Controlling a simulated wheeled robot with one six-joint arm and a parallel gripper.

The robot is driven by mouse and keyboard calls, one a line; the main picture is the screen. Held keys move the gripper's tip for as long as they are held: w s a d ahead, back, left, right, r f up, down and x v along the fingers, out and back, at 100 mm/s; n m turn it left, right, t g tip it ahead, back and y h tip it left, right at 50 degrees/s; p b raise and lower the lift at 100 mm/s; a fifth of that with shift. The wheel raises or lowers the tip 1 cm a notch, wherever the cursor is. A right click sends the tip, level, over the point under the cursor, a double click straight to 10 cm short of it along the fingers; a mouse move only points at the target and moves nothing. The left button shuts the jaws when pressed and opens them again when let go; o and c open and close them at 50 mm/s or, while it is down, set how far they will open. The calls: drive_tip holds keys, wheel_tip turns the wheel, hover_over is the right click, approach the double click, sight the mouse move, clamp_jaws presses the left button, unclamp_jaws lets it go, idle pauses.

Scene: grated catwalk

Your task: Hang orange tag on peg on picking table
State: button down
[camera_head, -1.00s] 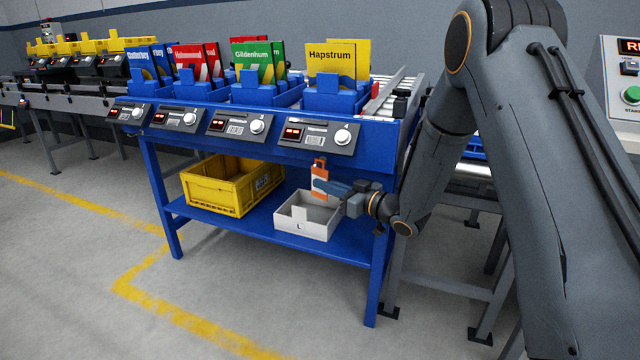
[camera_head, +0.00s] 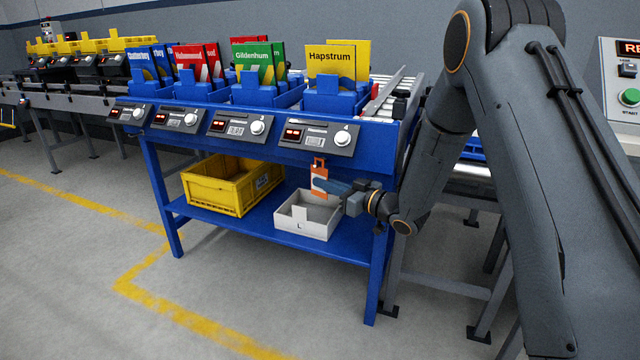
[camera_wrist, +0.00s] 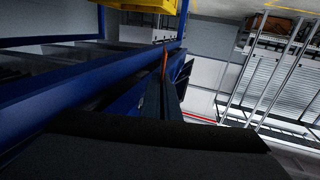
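The orange tag (camera_head: 319,177) is upright in the head view, above the white bin on the lower shelf. My gripper (camera_head: 330,185) reaches in from the right and is shut on the tag's edge. In the wrist view the tag (camera_wrist: 164,62) shows edge-on as a thin orange strip at the fingertips. The blue picking table (camera_head: 270,139) stands in front of me, with its upper front edge above the tag. I cannot make out the peg in either view.
A white bin (camera_head: 303,231) and a yellow crate (camera_head: 213,196) sit on the lower shelf (camera_head: 270,232). Several control panels (camera_head: 303,136) line the table's front edge. Blue bins with coloured cards (camera_head: 332,62) stand on top. Open floor (camera_head: 90,260) lies at the left.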

drive_tip(key=shift+s+a+p, duration=0.25)
drive_tip(key=shift+s+p, duration=0.2)
drive_tip(key=shift+s, duration=0.25)
drive_tip(key=shift+s+a+r+p, duration=0.25)
drive_tip(key=shift+s+p, duration=0.15)
drive_tip(key=shift+s, duration=0.1)
drive_tip(key=shift+s+a+r+p, duration=0.1)
drive_tip(key=shift+s+r+p, duration=0.15)
drive_tip(key=shift+s+p, duration=0.2)
drive_tip(key=shift+s+a+p, duration=0.25)
drive_tip(key=shift+s+p, duration=0.05)
drive_tip(key=shift+s, duration=0.3)
idle(0.4)
drive_tip(key=shift+s+a, duration=0.1)
drive_tip(key=shift+s, duration=0.25)
drive_tip(key=shift+s+a+p, duration=0.2)
drive_tip(key=shift+s+p, duration=0.2)
drive_tip(key=shift+s, duration=0.2)
drive_tip(key=shift+s+a+p, duration=0.2)
drive_tip(key=shift+s+p, duration=0.2)
drive_tip(key=shift+s, duration=0.15)
